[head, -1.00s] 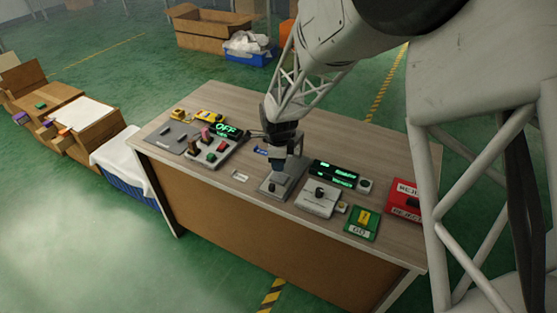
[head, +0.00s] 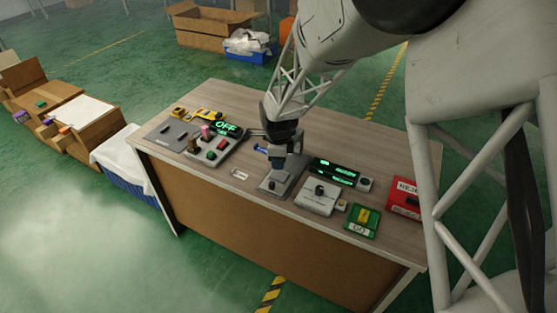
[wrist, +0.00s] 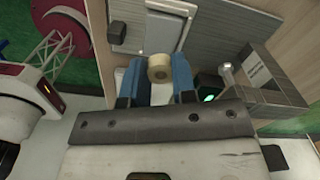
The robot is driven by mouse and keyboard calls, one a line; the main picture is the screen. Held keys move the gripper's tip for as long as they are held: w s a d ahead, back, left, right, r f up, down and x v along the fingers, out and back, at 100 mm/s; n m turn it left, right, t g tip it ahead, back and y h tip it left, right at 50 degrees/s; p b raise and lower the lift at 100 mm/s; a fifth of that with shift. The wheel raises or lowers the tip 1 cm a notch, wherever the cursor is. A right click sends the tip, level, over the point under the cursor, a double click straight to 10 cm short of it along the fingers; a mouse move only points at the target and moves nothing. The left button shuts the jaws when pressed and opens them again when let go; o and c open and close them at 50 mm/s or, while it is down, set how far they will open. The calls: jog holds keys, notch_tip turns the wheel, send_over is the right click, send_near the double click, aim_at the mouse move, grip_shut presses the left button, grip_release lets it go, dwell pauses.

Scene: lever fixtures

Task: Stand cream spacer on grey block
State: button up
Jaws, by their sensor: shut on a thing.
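The cream spacer (wrist: 159,67) is a short, round piece with a hole or recess in its end. It sits between the blue fingertips of my gripper (wrist: 163,78) in the wrist view. My gripper is shut on it. In the head view my gripper (head: 278,160) is low over the grey fixture (head: 270,187) near the front middle of the table, and the spacer cannot be made out there. In the wrist view a grey raised block (wrist: 147,30) on a grey plate lies just beyond the spacer. I cannot tell whether the spacer touches it.
A switch panel (head: 215,149) with an OFF display stands left on the table (head: 225,98). A white knob box (head: 318,198), a green GO box (head: 362,221) and a red REJECT box (head: 404,197) stand right. A dark green-lit display (head: 335,171) is close beside my gripper.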

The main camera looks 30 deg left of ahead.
aim_at(278, 175)
jog(key=shift+f, duration=2)
dwell(1.2)
jog(key=o, duration=1)
jog(key=shift+c, duration=0.2)
jog(key=shift+o, duration=0.3)
jog(key=shift+o, duration=1.4)
jog(key=shift+r, duration=0.15)
jog(key=shift+c, duration=0.3)
